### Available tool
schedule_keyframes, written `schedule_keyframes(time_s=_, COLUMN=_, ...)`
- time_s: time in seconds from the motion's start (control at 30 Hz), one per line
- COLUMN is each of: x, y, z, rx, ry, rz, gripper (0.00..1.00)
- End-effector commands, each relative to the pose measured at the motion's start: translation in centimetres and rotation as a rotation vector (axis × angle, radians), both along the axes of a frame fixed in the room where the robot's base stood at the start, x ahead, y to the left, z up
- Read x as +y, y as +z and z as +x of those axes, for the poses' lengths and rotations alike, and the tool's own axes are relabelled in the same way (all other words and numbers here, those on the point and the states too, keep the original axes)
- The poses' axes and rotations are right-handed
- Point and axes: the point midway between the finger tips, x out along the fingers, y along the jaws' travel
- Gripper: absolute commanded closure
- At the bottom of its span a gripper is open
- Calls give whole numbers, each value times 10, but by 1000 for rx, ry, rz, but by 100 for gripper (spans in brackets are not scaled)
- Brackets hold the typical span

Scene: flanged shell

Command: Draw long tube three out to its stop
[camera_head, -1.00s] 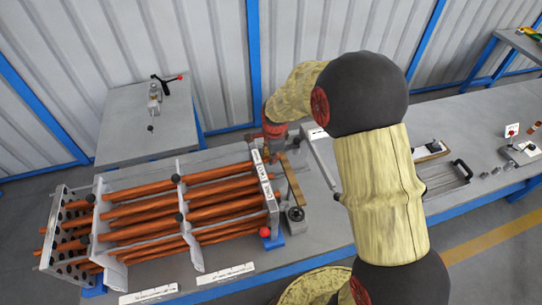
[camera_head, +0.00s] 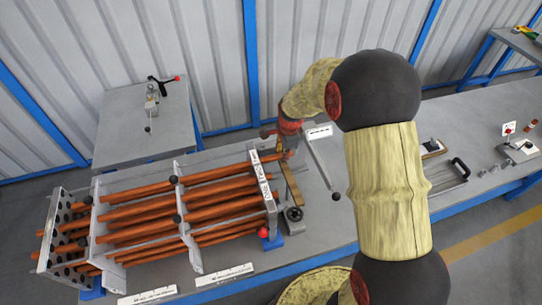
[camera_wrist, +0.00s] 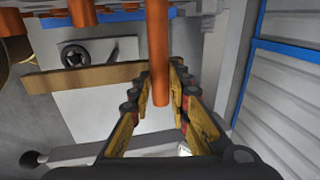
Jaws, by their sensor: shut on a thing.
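Long orange-brown tubes (camera_head: 140,210) lie side by side through the upright plates of a rack. One tube (camera_wrist: 159,50) sticks out past the right end plate (camera_head: 262,182); its free end also shows in the head view (camera_head: 286,154). My gripper (camera_wrist: 166,78) is shut on this tube near its free end, with yellow-and-black fingers on both sides. In the head view my gripper (camera_head: 287,148) is just right of the end plate, at the rack's far corner. The plate's label is too small to read, so I cannot tell the tube's number.
A wooden bar (camera_head: 291,186) stands close to the end plate; it also crosses the wrist view (camera_wrist: 85,77). A round clamp-like fitting (camera_head: 294,214) sits at its near end. A grey lever with a black knob (camera_head: 322,170) lies to the right. White labelled strips lie in front.

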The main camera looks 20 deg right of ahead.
Motion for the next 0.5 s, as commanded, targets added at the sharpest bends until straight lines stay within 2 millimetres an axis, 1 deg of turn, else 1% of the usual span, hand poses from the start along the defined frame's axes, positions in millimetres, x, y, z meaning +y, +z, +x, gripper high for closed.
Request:
schedule_keyframes(time_s=0.03, x=-14, y=0, z=0, rx=-2, ry=-7, rz=0, gripper=100)
schedule_keyframes(time_s=0.1, x=-28, y=0, z=1, rx=-2, ry=-6, rz=0, gripper=100)
schedule_keyframes(time_s=0.2, x=-42, y=1, z=1, rx=-2, ry=-3, rz=0, gripper=100)
schedule_keyframes(time_s=0.3, x=-48, y=1, z=1, rx=-2, ry=-2, rz=-1, gripper=100)
schedule_keyframes(time_s=0.5, x=-49, y=1, z=1, rx=-3, ry=0, rz=-2, gripper=100)
